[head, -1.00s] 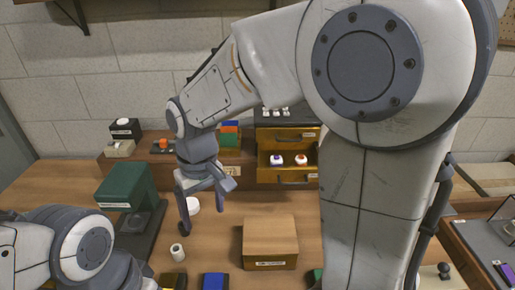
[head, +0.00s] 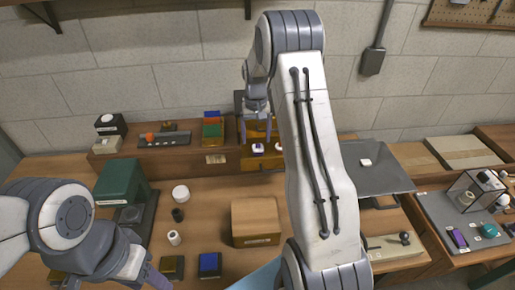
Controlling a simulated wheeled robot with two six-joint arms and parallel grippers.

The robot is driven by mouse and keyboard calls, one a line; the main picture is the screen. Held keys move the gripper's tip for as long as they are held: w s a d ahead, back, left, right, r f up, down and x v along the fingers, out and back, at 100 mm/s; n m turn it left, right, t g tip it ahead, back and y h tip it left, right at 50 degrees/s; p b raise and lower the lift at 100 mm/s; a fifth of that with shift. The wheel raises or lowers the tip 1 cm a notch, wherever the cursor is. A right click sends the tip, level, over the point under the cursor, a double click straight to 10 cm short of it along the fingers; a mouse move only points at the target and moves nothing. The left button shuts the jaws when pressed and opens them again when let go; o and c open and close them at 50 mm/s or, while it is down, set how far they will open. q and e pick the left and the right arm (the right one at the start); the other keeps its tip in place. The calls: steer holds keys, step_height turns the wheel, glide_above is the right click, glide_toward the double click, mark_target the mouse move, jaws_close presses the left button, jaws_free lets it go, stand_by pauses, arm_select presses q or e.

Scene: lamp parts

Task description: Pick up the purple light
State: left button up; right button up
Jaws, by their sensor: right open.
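The purple light (head: 257,149), a small white piece with a purple centre, sits in the open wooden drawer (head: 262,164) at the back. A similar light with an orange-red centre (head: 278,147) sits just right of it, partly beside my arm. My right gripper (head: 256,128) is open and points down over the drawer, above and slightly behind the purple light in the picture. No gap between fingers and light can be measured from here. My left gripper (head: 152,277) is low at the bottom left, partly cut off, and its jaws are unclear.
A cardboard-brown box (head: 255,222) stands in front of the drawer. A green machine (head: 122,182) is at left, with white and black rolls nearby. A grey tray (head: 374,172) and a mat with a purple block (head: 458,238) lie right. My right arm covers the middle.

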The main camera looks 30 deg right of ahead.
mark_target(258, 145)
steer(key=f+p, duration=0.2)
steer(key=f, duration=0.1)
steer(key=shift+d+f, duration=0.3)
steer(key=shift+d, duration=0.05)
steer(key=shift+f, duration=0.6)
jaws_close()
steer(key=shift+r, duration=0.15)
